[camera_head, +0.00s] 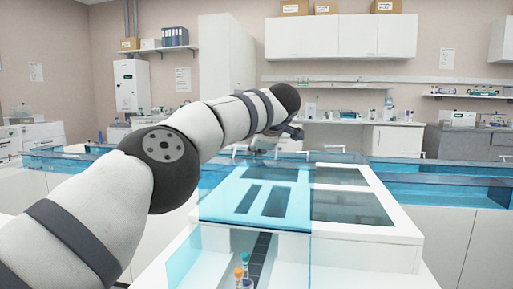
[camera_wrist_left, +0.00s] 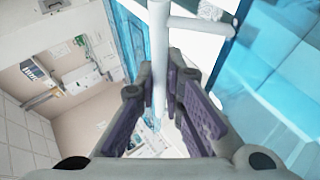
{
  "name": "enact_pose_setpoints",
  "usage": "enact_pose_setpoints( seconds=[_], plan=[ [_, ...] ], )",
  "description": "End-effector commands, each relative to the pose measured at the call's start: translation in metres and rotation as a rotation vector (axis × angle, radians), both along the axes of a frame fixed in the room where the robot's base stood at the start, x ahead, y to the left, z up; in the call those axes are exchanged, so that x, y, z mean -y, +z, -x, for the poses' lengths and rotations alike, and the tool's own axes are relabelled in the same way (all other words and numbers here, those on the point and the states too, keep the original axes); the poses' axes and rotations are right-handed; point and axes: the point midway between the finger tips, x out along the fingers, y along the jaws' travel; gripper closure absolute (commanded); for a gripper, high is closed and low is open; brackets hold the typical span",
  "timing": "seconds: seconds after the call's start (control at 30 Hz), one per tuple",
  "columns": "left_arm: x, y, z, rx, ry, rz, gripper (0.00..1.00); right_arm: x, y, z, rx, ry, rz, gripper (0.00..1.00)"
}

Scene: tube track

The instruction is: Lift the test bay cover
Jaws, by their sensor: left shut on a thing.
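The test bay cover (camera_head: 270,188) is a clear blue panel in the head view, over the left part of a white bench top. It also fills the right side of the left wrist view (camera_wrist_left: 275,85). My left gripper (camera_head: 270,143) is at the cover's far side, partly hidden by my wrist. In the left wrist view its two dark-padded fingers are shut on a white bar handle (camera_wrist_left: 159,50). A short white post (camera_wrist_left: 200,25) branches off that bar. I cannot tell how far the cover is raised. My right gripper is in neither view.
Tubes with orange (camera_head: 238,272) and green (camera_head: 245,258) caps stand below the cover's front edge. The white bench (camera_head: 370,235) has dark recessed openings on top. Blue clear-walled channels (camera_head: 440,183) run off to the right. Cabinets (camera_head: 340,37) line the back wall.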

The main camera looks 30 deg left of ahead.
Motion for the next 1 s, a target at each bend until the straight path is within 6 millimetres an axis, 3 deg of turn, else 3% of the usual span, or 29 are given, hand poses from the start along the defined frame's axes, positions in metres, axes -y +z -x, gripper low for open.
enact_pose_setpoints(
  seconds=[0.03, 0.07, 0.1, 0.53, 0.8, 1.0],
  plan=[
    [-0.001, -0.001, 0.0, -0.003, 0.002, -0.002, 1.0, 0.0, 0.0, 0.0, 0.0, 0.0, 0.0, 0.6],
    [-0.001, -0.001, 0.0, -0.004, 0.002, -0.001, 0.84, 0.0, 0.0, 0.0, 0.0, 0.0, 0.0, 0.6],
    [-0.001, -0.001, 0.0, -0.003, 0.002, -0.002, 0.82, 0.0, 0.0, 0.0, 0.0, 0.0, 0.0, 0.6],
    [0.007, 0.008, 0.007, -0.002, -0.002, 0.0, 0.82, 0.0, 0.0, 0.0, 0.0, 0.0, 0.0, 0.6],
    [0.044, 0.045, 0.051, 0.001, -0.002, -0.002, 0.82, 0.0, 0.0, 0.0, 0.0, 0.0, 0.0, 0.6],
    [0.062, 0.062, 0.073, -0.002, 0.0, -0.001, 0.82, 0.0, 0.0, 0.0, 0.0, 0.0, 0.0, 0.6]
  ],
)
